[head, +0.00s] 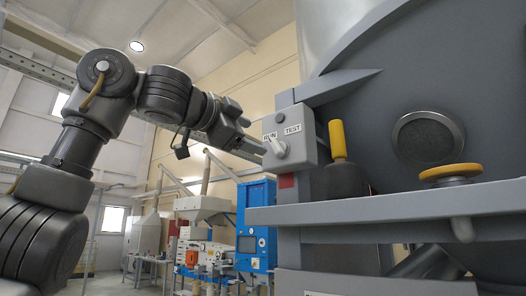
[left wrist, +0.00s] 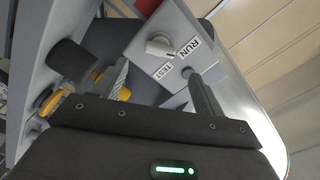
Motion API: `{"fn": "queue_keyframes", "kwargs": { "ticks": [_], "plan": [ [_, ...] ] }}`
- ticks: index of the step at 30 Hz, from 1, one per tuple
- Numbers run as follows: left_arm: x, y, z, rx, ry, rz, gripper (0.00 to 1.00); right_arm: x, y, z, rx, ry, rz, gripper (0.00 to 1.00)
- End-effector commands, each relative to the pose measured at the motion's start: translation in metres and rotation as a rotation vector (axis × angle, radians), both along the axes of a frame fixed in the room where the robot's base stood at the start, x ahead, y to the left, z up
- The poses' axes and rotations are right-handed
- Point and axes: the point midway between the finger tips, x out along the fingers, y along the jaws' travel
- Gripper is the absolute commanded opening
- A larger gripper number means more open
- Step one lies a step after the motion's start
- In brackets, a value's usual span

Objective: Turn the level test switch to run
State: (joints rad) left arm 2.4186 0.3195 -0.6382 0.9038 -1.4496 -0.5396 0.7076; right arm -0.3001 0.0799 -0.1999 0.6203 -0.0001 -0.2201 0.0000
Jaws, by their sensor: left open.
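The level test switch is a pale knob (head: 278,149) on the front of a grey box (head: 308,150). A RUN label (head: 270,136) is at its upper left and a TEST label (head: 292,129) at its upper right. The knob's white bar seems to slant up-left toward RUN; the exact setting is hard to tell. My left gripper (head: 258,148) is just left of the box. In the left wrist view, my left gripper (left wrist: 157,68) is open and empty, its fingers spread to either side of the knob (left wrist: 160,45), apparently short of it. My right gripper is not in view.
A small grey button (head: 280,117) sits above the labels. Right of the box are a yellow-handled lever (head: 338,140), a yellow handwheel (head: 451,172) and a grey rail (head: 400,207) before the big silo (head: 360,100). Blue machines (head: 257,225) stand in the background.

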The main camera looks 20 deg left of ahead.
Motion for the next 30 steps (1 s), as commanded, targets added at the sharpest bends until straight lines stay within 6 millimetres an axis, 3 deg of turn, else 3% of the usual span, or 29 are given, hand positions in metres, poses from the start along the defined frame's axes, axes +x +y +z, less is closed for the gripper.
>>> {"fn": "queue_keyframes", "kwargs": {
  "ticks": [3,9,30],
  "plan": [
    [-0.015,0.005,-0.003,0.002,-0.002,0.001,0.71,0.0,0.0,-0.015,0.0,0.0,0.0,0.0],
    [-0.024,0.01,-0.001,0.0,0.002,0.0,0.71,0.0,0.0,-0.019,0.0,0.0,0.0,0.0],
    [-0.024,0.009,0.0,0.0,0.0,-0.001,0.71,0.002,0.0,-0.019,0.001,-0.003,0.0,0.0]
  ]
}}
